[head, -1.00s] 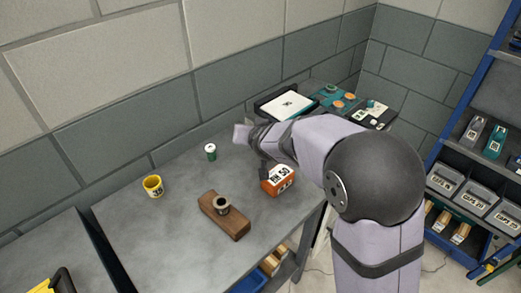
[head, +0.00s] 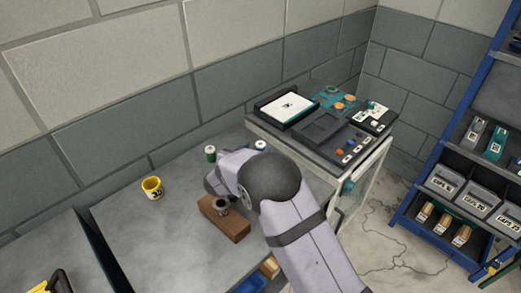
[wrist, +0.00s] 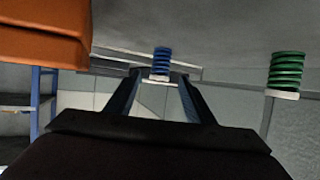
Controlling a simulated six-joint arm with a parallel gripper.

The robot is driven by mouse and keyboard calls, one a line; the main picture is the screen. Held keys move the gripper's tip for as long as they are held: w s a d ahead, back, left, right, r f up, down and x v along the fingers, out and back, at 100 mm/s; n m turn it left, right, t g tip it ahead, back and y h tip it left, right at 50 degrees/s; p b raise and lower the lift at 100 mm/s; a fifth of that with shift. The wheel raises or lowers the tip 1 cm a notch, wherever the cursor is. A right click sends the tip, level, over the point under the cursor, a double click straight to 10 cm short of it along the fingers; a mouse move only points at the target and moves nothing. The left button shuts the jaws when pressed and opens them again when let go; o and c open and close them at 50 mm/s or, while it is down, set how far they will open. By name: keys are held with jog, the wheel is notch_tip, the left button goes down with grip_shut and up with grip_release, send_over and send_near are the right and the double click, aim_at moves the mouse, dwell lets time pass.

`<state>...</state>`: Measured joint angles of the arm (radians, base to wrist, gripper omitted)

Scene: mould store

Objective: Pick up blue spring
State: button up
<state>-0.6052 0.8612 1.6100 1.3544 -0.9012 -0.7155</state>
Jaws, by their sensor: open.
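The blue spring (wrist: 161,61) has a pale end cap. In the wrist view it shows ahead of my gripper (wrist: 160,77), in line with the gap between its two fingers. My gripper is open and empty, and I cannot tell how far the spring is from the fingertips. In the head view the blue spring (head: 260,145) stands on the grey table (head: 130,215), just past my arm. My gripper is hidden behind the arm there.
A green spring (wrist: 287,72) stands to the right in the wrist view; an orange block (wrist: 45,32) is close at upper left.

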aim_at(259, 148)
jog(key=shift+p+x, duration=0.45)
jog(key=shift+x, duration=2.05)
jog(key=c, duration=1.2)
